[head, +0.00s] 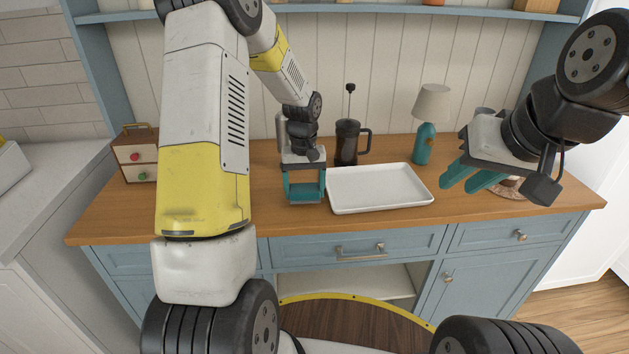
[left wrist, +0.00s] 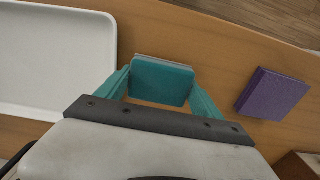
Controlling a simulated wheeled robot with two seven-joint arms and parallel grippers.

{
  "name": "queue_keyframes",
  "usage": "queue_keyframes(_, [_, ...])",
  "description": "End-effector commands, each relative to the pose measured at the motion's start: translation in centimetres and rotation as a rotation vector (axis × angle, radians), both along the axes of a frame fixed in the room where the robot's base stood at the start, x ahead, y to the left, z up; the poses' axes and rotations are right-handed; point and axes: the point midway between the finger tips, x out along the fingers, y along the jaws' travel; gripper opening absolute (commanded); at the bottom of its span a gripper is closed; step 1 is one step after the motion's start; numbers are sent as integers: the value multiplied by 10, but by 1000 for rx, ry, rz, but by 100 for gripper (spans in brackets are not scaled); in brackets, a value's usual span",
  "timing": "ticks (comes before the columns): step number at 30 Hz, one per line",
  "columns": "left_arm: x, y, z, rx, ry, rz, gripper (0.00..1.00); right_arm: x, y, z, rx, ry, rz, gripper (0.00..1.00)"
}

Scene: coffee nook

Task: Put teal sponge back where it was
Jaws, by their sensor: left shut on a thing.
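The teal sponge (left wrist: 161,82) is a flat block between the fingers of my left gripper in the left wrist view. My left gripper (head: 304,193) is shut on it, low over the wooden counter, just left of the white tray (head: 380,205). In the head view the sponge and the teal fingers are hard to tell apart. I cannot tell whether the sponge touches the counter. My right gripper (head: 460,188) is empty, its teal fingers apart, above the counter's right part.
A purple block (left wrist: 271,94) lies on the counter right of the sponge in the left wrist view. A French press (head: 347,142) and a teal lamp (head: 425,143) stand behind the tray. A small drawer box (head: 137,155) stands at the left.

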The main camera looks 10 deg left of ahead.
Motion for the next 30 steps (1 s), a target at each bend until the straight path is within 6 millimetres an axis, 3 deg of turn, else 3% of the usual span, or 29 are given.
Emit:
queue_keyframes(3, [-1, 0, -15, 0, 2, 0, 38, 0, 0, 0, 0, 0, 0, 29])
queue_keyframes(14, [0, 0, -19, 0, 1, 0, 38, 0, 0, 0, 0, 0, 0, 29])
queue_keyframes(15, [0, 0, -19, 0, 0, 0, 82, 0, 0, 0, 0, 0, 0, 29])
queue_keyframes(18, [0, 0, -19, 0, 0, 0, 98, 0, 0, 0, 0, 0, 0, 29])
queue_keyframes(30, [0, 0, -12, 1, -2, 0, 98, 0, 0, 0, 0, 0, 0, 29])
